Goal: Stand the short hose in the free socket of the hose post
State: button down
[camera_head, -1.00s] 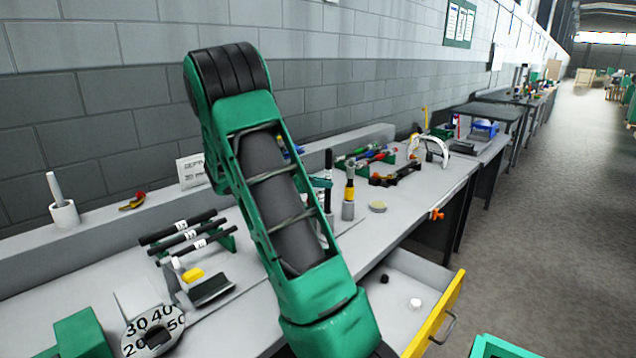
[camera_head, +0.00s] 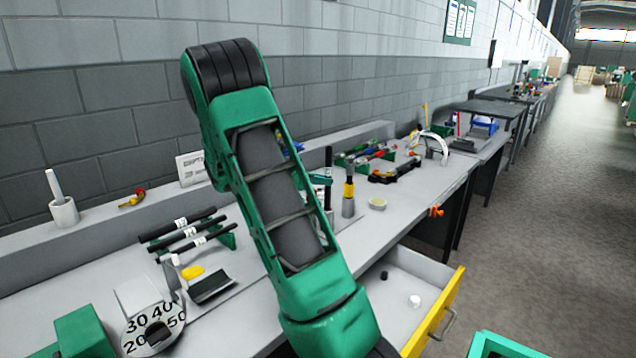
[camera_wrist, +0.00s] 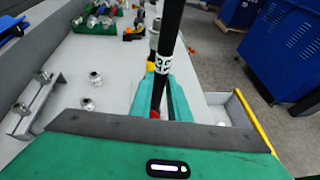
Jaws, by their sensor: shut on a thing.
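A black hose with a white label (camera_wrist: 163,64) stands roughly upright between the two green fingers of my gripper (camera_wrist: 166,98), which is shut on it. In the head view the upper part of this dark hose (camera_head: 328,160) shows just right of my arm, with a bit of green gripper beside it. My arm hides most of the gripper there. A grey upright piece with a yellow band and dark top (camera_head: 348,192) stands just right of the hose; it may be the hose post. I cannot make out a free socket. The hose's lower end is not clear.
Several labelled black hoses (camera_head: 185,234) lie on a green rack at left. A dial (camera_head: 153,330) and a yellow piece (camera_head: 192,271) are near the front. A shallow dish (camera_head: 377,203) sits right of the banded piece. An open drawer (camera_head: 440,310) juts out at lower right.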

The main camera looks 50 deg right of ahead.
jog(key=shift+f, duration=1.25)
dwell(1.1)
jog(key=shift+r, duration=0.95)
jog(key=shift+f, duration=1.1)
dwell(1.3)
jog(key=c, duration=1.6)
grip_release()
jog(key=v, duration=1.1)
